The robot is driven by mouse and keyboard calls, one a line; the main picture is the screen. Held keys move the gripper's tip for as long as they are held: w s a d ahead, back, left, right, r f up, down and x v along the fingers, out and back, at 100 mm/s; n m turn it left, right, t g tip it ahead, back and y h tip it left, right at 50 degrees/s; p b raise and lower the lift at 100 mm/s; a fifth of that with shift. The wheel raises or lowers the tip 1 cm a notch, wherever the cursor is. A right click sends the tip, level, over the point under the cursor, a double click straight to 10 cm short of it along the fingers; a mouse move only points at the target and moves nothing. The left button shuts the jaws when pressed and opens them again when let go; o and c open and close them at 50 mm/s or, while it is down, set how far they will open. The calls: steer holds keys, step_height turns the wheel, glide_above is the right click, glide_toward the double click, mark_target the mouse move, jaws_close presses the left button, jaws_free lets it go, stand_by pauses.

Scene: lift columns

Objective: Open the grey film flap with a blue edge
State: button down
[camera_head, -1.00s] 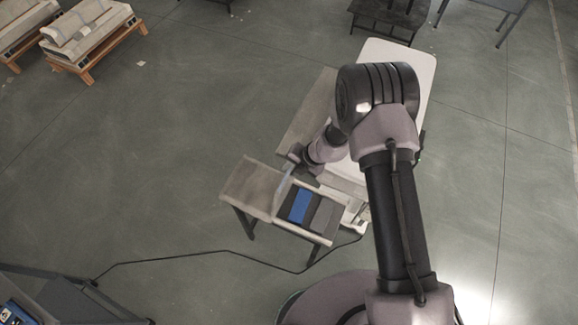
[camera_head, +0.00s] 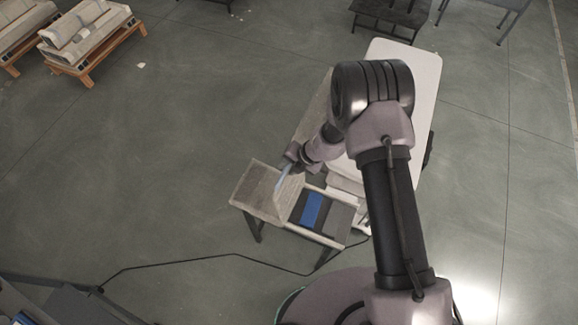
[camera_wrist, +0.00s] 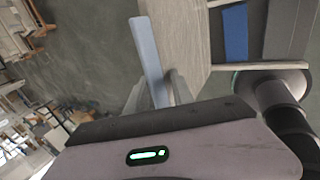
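The light blue edge of the flap (camera_wrist: 150,55) stands up as a long strip in the wrist view, its lower part between the fingers of my gripper (camera_wrist: 158,93). In the head view, the blue edge (camera_head: 282,180) shows as a thin pale strip, tilted, just below my gripper (camera_head: 290,160), above the small table. My gripper appears shut on this edge. The grey film itself is hard to make out. A dark recess with a blue block (camera_head: 312,209) lies uncovered right of the strip; the block also shows in the wrist view (camera_wrist: 235,33).
The small table (camera_head: 256,187) has a bare wood-grain top on its left and pale rails beside the recess. A long white-topped table (camera_head: 412,70) stands behind my arm. A black cable (camera_head: 200,259) lies on the floor. Open floor is on the left.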

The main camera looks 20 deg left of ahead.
steer(key=c, duration=1.6)
jaws_free()
steer(key=shift+o, duration=0.2)
steer(key=p+v, duration=0.3)
steer(key=v, duration=1.4)
steer(key=shift+r, duration=0.25)
steer(key=s+d+r+n+t+b, duration=0.1)
steer(key=s+d+r+n+b, duration=0.25)
steer(key=n+b, duration=0.6)
steer(key=s+d+r+n+t+b, duration=0.2)
steer(key=d+n+b, duration=0.3)
steer(key=n+b, duration=0.4)
steer(key=s+d+f+n+t+h+b, duration=0.2)
steer(key=s+d+f+n+h+b, duration=0.1)
steer(key=s+d+n+b, duration=0.7)
steer(key=s+n+b, duration=0.1)
steer(key=s+n, duration=0.1)
steer(key=n, duration=0.2)
steer(key=shift+s+f, duration=0.2)
steer(key=shift+f, duration=0.05)
